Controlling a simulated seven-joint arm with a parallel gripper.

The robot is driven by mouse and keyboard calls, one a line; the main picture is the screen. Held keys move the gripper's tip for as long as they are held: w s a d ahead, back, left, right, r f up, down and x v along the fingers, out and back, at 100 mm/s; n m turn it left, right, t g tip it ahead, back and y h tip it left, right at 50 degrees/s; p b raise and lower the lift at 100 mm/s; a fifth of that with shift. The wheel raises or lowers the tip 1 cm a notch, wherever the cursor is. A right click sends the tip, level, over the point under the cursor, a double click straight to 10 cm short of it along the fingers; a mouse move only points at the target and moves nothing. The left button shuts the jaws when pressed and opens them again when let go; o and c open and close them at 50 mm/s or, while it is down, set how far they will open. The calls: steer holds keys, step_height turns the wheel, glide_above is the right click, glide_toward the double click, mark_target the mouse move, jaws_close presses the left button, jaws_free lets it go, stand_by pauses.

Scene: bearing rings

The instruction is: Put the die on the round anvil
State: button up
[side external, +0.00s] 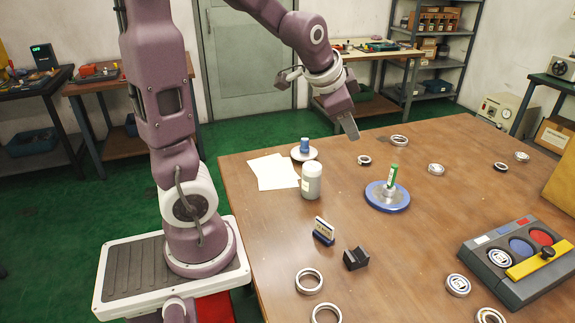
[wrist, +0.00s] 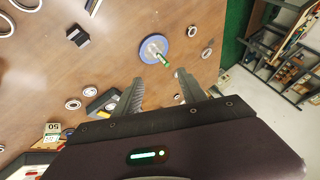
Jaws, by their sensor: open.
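No part is labelled as the die or the anvil, so I cannot tell surely which they are. A blue round disc (side external: 374,201) on the table bears a metal boss with a green-topped pin (side external: 393,174). The disc (wrist: 147,52) and pin (wrist: 164,61) also show in the wrist view, beyond my fingertips. A small black notched block (side external: 356,259) stands nearer the front; it shows at upper left in the wrist view (wrist: 77,37). A pale round base (side external: 299,156) carries a blue cylinder (side external: 304,145). My gripper (side external: 349,127) is open and empty, raised above the table's far side; its fingers (wrist: 159,80) are apart.
A small card stand (side external: 324,231) is beside the block. Several bearing rings (side external: 309,281) are scattered about. A sorting tray (side external: 490,255) with a yellow bar is at right. The table's middle has free room.

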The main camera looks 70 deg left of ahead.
steer(key=s+d+r+n+g+h, duration=0.1)
steer(key=s+d+r+n+h, duration=0.1)
steer(key=s+d, duration=1.3)
steer(key=s+n+h, duration=0.1)
steer(key=s, duration=0.3)
steer(key=shift+d, duration=0.3)
steer(key=shift+s, duration=0.1)
